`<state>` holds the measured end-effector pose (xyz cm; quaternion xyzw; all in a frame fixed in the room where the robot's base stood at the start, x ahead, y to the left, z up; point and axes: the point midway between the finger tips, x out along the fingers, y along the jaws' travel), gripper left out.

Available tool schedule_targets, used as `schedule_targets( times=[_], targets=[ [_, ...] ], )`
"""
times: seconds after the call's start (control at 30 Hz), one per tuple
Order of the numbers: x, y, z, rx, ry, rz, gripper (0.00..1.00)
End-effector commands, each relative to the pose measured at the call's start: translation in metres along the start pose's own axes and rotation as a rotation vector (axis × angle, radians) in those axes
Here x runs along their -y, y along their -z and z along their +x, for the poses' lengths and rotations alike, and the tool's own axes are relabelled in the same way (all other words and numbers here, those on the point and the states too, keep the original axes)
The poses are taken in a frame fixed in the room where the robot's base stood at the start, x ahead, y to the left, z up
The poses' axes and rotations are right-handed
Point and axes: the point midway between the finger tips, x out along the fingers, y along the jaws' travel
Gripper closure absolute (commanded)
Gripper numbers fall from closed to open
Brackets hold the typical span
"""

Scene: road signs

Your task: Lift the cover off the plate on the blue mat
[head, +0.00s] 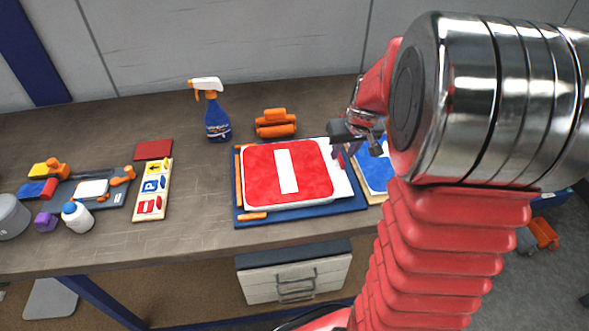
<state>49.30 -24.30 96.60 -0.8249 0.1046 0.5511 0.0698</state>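A blue mat (310,211) lies on the workbench near its front edge. On it is a white plate (340,176), mostly hidden under a red, rounded square cover (263,178) with a white bar in the middle. The plate's white shows mainly along the right side. My gripper (357,148) is at the right, near the cover's upper right corner. It appears apart from the cover. My arm hides part of it, and its finger opening is too small to judge.
Orange sticks (252,216) lie beside the plate. A blue sign (376,170) on a board lies right of the mat, partly behind my arm. A spray bottle (217,118) and orange rollers (275,128) stand behind. A sign strip (152,190) lies left; bare bench separates it from the mat.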

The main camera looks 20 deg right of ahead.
Motion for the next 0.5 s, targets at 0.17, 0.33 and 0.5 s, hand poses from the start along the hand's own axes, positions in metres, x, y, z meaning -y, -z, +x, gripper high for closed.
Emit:
schedule_targets(
  times=[0.17,0.33,0.5],
  targets=[
    [0.0,-0.001,0.02,0.002,0.001,0.001,0.71],
    [0.0,0.0,0.025,0.0,0.0,0.001,0.71],
    [0.0,-0.001,0.024,0.0,0.0,0.001,0.71]
  ],
)
